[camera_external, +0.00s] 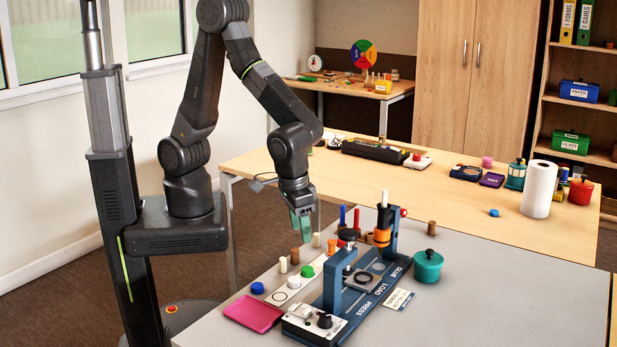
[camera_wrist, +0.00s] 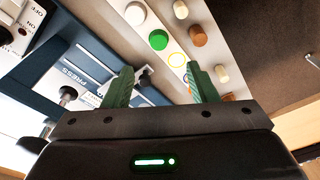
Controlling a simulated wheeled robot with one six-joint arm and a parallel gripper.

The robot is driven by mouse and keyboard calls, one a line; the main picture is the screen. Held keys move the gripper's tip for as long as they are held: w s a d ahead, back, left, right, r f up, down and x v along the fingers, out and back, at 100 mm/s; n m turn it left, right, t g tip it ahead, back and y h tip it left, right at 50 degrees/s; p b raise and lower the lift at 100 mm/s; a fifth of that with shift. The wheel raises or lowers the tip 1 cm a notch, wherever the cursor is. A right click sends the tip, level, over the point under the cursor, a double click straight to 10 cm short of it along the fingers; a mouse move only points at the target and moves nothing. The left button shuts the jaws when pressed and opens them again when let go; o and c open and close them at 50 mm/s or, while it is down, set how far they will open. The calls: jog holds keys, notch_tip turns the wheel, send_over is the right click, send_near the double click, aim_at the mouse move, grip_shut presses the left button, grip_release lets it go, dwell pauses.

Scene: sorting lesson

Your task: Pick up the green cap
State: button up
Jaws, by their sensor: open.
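The cap is fully visible in the wrist view.
The blue press fixture (camera_external: 378,272) stands close right of the caps. A white cap (camera_external: 294,282), a blue cap (camera_external: 257,288) and several pegs, including a cream one (camera_external: 283,265), are near. A pink tray (camera_external: 253,313) lies in front. A teal pot (camera_external: 428,266) stands right of the fixture.

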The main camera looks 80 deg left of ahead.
aim_at(307, 269)
jog(key=f, duration=0.3)
jog(key=w+f, duration=0.1)
jog(key=f, duration=0.7)
jog(key=shift+w+p, duration=0.25)
jog(key=shift+p, duration=0.05)
jog(key=shift+c, duration=0.4)
jog(key=c, duration=1)
jog(key=shift+c, duration=0.2)
